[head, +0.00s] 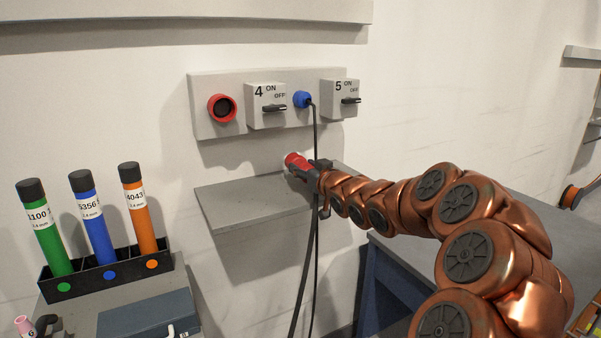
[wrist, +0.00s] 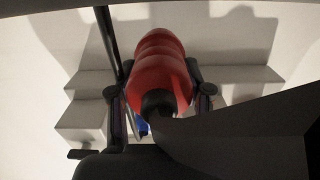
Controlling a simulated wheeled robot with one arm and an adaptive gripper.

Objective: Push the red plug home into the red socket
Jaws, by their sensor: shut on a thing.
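The red plug (head: 295,163) is held in my gripper (head: 318,172), in front of the wall just above the grey shelf. In the wrist view the red plug (wrist: 160,75) fills the space between the two fingers of my gripper (wrist: 162,100), which is shut on it. The red socket (head: 222,108) is a red ring with a dark centre at the left end of the grey wall panel. It is up and to the left of the plug, and the two are apart. I cannot make out the red socket in the wrist view.
A blue plug (head: 303,99) with a hanging black cable (head: 314,150) sits between switch box 4 (head: 267,105) and switch box 5 (head: 340,98). The grey shelf (head: 250,208) is below. A rack (head: 105,278) of coloured tubes stands at left.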

